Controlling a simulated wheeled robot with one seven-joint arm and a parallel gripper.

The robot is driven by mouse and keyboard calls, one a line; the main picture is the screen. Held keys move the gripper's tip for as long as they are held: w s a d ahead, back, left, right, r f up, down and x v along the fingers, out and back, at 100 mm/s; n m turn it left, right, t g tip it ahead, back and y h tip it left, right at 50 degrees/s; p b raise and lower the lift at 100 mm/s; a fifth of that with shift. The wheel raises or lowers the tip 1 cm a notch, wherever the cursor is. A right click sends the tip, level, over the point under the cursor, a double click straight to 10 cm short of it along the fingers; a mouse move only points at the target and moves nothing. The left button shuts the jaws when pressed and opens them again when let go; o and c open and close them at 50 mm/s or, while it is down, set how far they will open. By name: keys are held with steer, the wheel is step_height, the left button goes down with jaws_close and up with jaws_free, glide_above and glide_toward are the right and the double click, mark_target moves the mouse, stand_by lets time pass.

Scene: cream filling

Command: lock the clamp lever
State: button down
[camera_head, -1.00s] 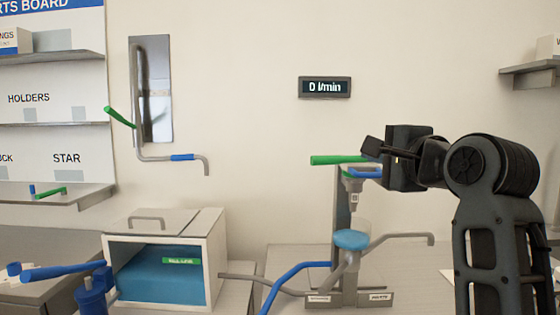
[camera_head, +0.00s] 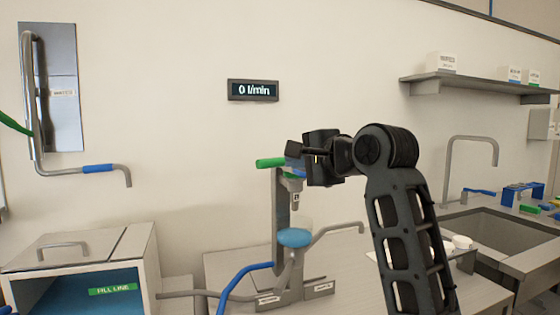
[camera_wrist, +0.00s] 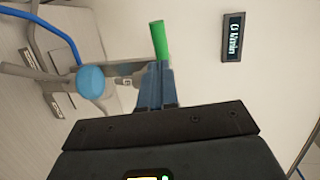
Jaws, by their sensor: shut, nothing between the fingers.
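The green clamp lever (camera_head: 270,162) sticks out to the left at the top of a grey stand (camera_head: 281,215). In the wrist view the green lever (camera_wrist: 160,40) points up and away from the gripper (camera_wrist: 155,106). The gripper hides part of the clamp.
A grey pipe and a blue hose (camera_head: 240,280) run beside the stand. A box with a blue inside (camera_head: 75,290) stands at left, a sink (camera_head: 500,235) at right. The wall display (camera_head: 252,90) reads 0 l/min.

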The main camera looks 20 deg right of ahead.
mark_target(273, 162)
steer(key=shift+p+x, duration=0.4)
steer(key=shift+x, duration=2.65)
steer(key=shift+w+a+r, duration=0.1)
steer(key=shift+w, duration=0.15)
steer(key=x, duration=0.1)
steer(key=p+x, duration=0.2)
steer(key=x, duration=0.1)
steer(key=shift+a+r, duration=0.15)
steer(key=shift+r, duration=0.35)
steer(key=shift+s+a+p, duration=0.1)
steer(key=shift+p, duration=0.2)
